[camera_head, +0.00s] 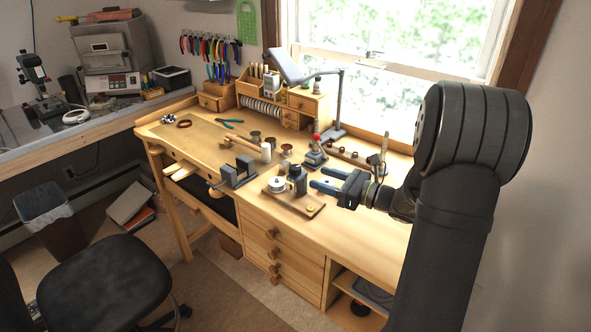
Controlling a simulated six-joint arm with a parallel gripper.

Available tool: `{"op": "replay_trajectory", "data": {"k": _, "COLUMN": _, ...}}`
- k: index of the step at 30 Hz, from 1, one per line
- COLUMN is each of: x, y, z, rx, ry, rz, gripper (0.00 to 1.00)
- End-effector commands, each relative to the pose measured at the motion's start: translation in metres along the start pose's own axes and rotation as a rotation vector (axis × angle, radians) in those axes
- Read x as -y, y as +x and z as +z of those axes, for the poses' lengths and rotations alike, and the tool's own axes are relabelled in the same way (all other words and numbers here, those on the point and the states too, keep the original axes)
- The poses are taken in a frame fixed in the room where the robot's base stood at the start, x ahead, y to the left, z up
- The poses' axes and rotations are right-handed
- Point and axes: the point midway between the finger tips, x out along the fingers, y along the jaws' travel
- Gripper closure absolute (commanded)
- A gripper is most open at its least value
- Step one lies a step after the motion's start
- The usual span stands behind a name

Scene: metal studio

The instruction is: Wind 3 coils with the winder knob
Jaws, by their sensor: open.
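My gripper (328,180) is open and empty above the wooden workbench (345,230). Its two blue fingertips point left, toward a dark bottle-like piece (298,178) on a small wooden tray (300,206). A dark block-shaped device (238,174) sits at the bench's front edge, left of the gripper, with a small knob-like end (215,187) on its left side. Another small device with a red top (316,137) stands behind the gripper. I cannot tell which of these carries the winder knob. No coils can be made out clearly.
A white round container (276,184) stands on the tray. Several spools (286,150), a white cylinder (266,153) and blue pliers (229,122) lie farther back. A desk lamp (336,105) stands near the window. The bench's left part is mostly clear.

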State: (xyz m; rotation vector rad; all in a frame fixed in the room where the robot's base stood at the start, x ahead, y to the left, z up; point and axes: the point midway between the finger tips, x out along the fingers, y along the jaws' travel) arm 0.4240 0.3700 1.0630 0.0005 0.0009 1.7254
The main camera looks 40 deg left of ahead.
Motion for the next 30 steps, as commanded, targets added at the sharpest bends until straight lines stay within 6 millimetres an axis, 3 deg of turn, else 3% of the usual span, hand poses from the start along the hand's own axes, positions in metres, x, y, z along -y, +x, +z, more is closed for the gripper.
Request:
{"op": "replay_trajectory", "data": {"k": 6, "x": -0.001, "y": 0.047, "z": 0.000, "rx": 0.000, "ry": 0.000, "rz": 0.005, "gripper": 0.49}}
{"op": "replay_trajectory", "data": {"k": 12, "x": -0.001, "y": 0.077, "z": 0.000, "rx": 0.001, "ry": 0.000, "rz": 0.002, "gripper": 0.49}}
{"op": "replay_trajectory", "data": {"k": 18, "x": 0.000, "y": 0.090, "z": 0.000, "rx": 0.001, "ry": -0.001, "rz": 0.001, "gripper": 0.49}}
{"op": "replay_trajectory", "data": {"k": 26, "x": 0.000, "y": 0.091, "z": 0.000, "rx": 0.001, "ry": -0.001, "rz": 0.000, "gripper": 0.49}}
{"op": "replay_trajectory", "data": {"k": 30, "x": 0.000, "y": 0.091, "z": 0.000, "rx": 0.001, "ry": -0.001, "rz": 0.000, "gripper": 0.72}}
